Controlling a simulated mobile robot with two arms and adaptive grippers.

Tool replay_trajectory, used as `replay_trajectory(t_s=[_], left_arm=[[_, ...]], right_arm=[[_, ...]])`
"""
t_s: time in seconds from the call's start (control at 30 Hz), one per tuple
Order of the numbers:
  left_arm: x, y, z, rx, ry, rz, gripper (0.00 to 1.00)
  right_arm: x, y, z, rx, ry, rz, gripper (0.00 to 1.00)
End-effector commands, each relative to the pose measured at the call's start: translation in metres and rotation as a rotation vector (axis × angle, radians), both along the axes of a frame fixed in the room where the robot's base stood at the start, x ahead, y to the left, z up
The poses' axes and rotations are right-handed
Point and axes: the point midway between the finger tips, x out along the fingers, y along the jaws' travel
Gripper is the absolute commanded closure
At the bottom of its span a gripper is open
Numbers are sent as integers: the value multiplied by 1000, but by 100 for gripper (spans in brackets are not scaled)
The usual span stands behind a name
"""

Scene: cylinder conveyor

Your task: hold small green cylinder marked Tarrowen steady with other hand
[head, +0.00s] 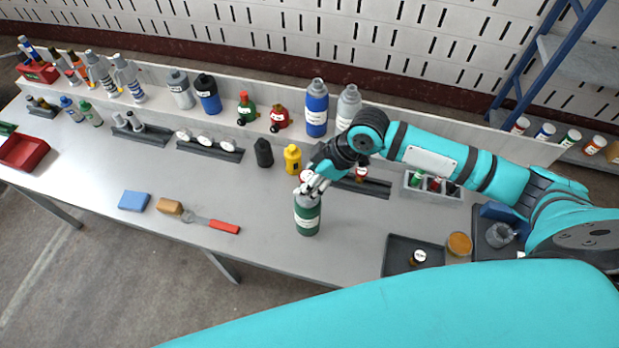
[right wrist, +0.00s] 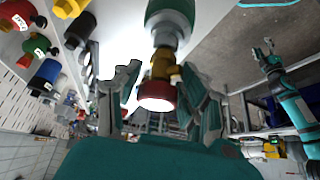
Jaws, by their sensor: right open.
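A green cylinder (head: 307,220) with a grey top and a white label stands upright near the table's front edge. Its label is too small to read. My right gripper (head: 311,184) is over the cylinder's top in the head view. In the right wrist view its fingers (right wrist: 161,72) are open on either side of a yellow valve with a red knob, on the cylinder (right wrist: 170,12). Whether they touch it is unclear. A teal arm of mine at the right there ends in what looks like my left gripper (right wrist: 266,50), away from the cylinder; its jaws are too small to read.
Behind stand a black bottle (head: 264,153), a yellow bottle (head: 292,158) and taller blue and grey cylinders. A blue block (head: 134,201) and a brush with a red handle (head: 224,227) lie to the left. A dark tray (head: 398,262) lies right. The table around the cylinder is clear.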

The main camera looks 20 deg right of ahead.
Motion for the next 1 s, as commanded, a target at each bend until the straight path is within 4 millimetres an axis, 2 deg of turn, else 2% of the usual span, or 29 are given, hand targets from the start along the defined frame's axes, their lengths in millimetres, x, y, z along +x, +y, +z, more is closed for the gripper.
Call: replay_trajectory(t_s=[0.8, 0.83, 1.0], left_arm=[[0, 0, 9, 0, 0, 0, 48], [0, 0, 9, 0, 0, 0, 48], [0, 0, 9, 0, 0, 0, 48]], right_arm=[[0, 2, -1, 0, 1, 1, 59], [0, 2, -1, 0, 1, 1, 60], [0, 2, 0, 0, 1, 1, 82]])
